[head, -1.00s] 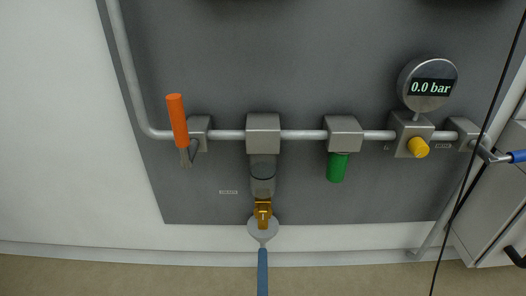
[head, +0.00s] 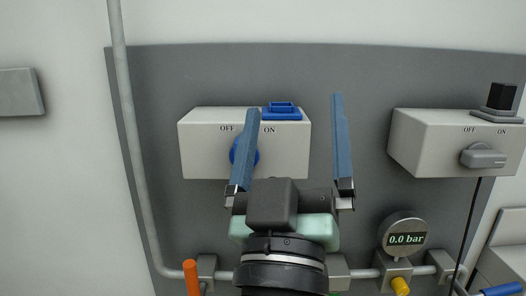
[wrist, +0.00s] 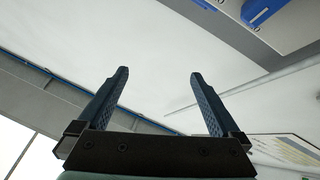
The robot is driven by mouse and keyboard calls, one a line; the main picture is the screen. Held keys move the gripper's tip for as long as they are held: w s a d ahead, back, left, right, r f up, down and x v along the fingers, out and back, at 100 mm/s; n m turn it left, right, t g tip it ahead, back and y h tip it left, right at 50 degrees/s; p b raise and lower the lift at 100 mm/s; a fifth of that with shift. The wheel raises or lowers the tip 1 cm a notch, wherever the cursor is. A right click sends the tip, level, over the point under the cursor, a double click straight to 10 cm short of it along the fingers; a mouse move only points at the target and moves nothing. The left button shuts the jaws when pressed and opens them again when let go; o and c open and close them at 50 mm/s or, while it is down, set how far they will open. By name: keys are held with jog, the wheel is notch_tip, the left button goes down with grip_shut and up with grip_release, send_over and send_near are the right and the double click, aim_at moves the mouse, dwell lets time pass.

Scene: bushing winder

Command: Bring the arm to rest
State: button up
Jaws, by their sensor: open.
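My gripper (head: 295,118) is raised in front of the grey panel, its two blue fingers spread wide and pointing up. Nothing is between them. The left finger overlaps the left switch box (head: 205,150) and partly hides its blue knob (head: 237,152). The right finger stands in front of bare panel. In the wrist view my gripper (wrist: 158,75) is also open and empty, with pale wall or ceiling beyond. I cannot tell the exact gap between the fingers and the box.
The grey panel (head: 350,75) carries a right switch box (head: 435,135) with a grey knob (head: 483,156). A gauge (head: 404,238) reads 0.0 bar. An orange handle (head: 191,277) and a yellow knob (head: 400,286) sit low on the pipework. A black cable (head: 469,230) hangs at right.

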jog(key=s+a+r+m+t+y+p, duration=0.1)
jog(key=s+a+r+y+p, duration=0.2)
jog(key=r, duration=0.7)
jog(key=s+r+m+t+y+p, duration=0.1)
jog(key=s+r+p, duration=0.35)
jog(key=r, duration=0.45)
notch_tip(320, 180, up, 35)
jog(key=p, duration=3.4)
jog(key=shift+s+f, duration=0.1)
